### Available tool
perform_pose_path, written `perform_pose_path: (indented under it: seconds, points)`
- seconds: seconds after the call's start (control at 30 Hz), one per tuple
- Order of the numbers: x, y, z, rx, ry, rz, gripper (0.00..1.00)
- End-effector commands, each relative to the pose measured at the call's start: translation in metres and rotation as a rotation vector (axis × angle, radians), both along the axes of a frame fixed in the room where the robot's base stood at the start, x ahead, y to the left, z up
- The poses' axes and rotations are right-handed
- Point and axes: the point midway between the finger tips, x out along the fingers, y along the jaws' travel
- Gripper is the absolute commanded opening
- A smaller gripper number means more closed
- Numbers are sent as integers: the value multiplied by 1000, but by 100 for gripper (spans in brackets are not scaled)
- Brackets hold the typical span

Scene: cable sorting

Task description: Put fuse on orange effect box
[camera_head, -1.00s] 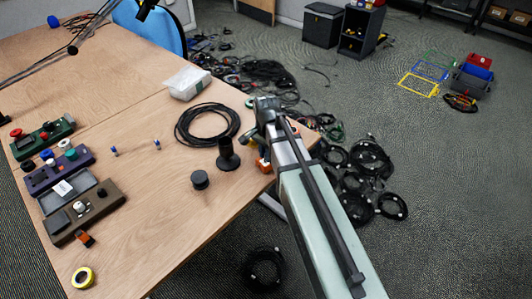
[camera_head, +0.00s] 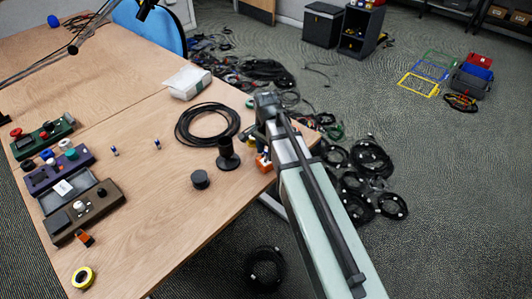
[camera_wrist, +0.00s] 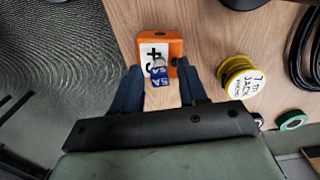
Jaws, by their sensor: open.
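The orange effect box (camera_wrist: 175,48) with a white label lies under my gripper (camera_wrist: 159,68) in the wrist view. A fuse (camera_wrist: 159,77) with a blue "5A" label lies between my two dark fingers, over the near part of the box. The fingers are open, with a gap on each side of the fuse. The fuse seems to rest on the box, but its underside is hidden. In the head view the orange box (camera_head: 263,164) is mostly covered by my arm at the table's right edge, and this fuse cannot be made out.
Two other small fuses (camera_head: 114,151) (camera_head: 157,145) stand on the table. A yellow tape roll (camera_wrist: 237,72) lies right of the box. A black stand (camera_head: 228,158) and a cable coil (camera_head: 207,125) are nearby. Several effect boxes (camera_head: 60,172) line the left side.

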Motion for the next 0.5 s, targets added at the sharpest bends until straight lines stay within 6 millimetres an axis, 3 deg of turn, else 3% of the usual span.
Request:
perform_pose_path:
  seconds: [0.5]
  points:
    - [1, 0, 76, 0, -1, 0, 42]
